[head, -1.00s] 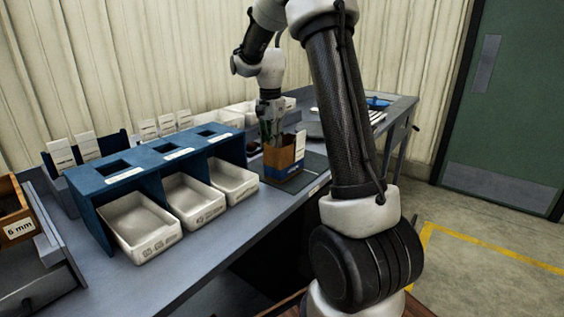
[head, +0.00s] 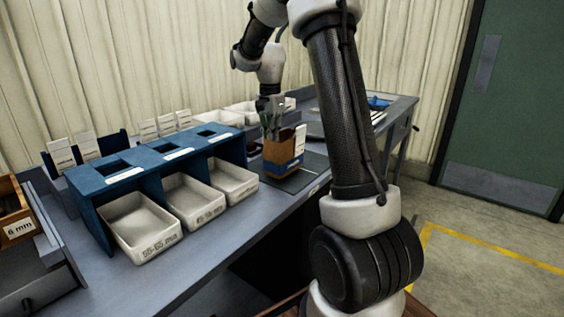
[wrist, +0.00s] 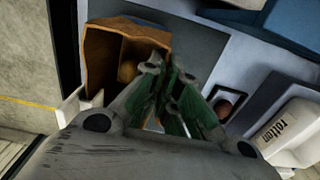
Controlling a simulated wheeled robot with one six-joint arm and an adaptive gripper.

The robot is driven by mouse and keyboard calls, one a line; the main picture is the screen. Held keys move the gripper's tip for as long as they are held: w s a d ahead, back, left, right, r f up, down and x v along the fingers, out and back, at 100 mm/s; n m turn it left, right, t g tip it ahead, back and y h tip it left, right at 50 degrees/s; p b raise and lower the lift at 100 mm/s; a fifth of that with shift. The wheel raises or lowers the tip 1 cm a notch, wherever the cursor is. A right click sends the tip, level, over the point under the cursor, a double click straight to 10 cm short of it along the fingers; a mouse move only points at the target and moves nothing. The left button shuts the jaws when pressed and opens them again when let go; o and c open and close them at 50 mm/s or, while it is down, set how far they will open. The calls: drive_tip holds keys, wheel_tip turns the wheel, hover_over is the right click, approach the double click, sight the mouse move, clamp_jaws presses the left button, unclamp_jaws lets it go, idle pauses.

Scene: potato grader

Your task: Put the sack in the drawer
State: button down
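The sack (head: 282,162) is a brown paper bag with a blue lower band and a white tag on its right side. It stands upright and open-topped on a dark flat plate (head: 300,181) on the bench. My gripper (head: 271,134) points down at the sack's left and back rim. In the wrist view the sack (wrist: 98,55) is left of the fingers, with a brown lump inside. The gripper's green-padded fingertips (wrist: 167,71) are close together at the sack's right rim; whether they pinch the paper is unclear.
A blue rack (head: 150,163) with white trays (head: 140,228) stands left of the sack. More white bins (head: 220,117) are behind. A wooden box marked 6 mm (head: 18,226) is at the far left. A white container marked "rotten" (wrist: 285,130) lies right of the fingers in the wrist view.

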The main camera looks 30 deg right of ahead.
drive_tip(key=shift+r, duration=2.6)
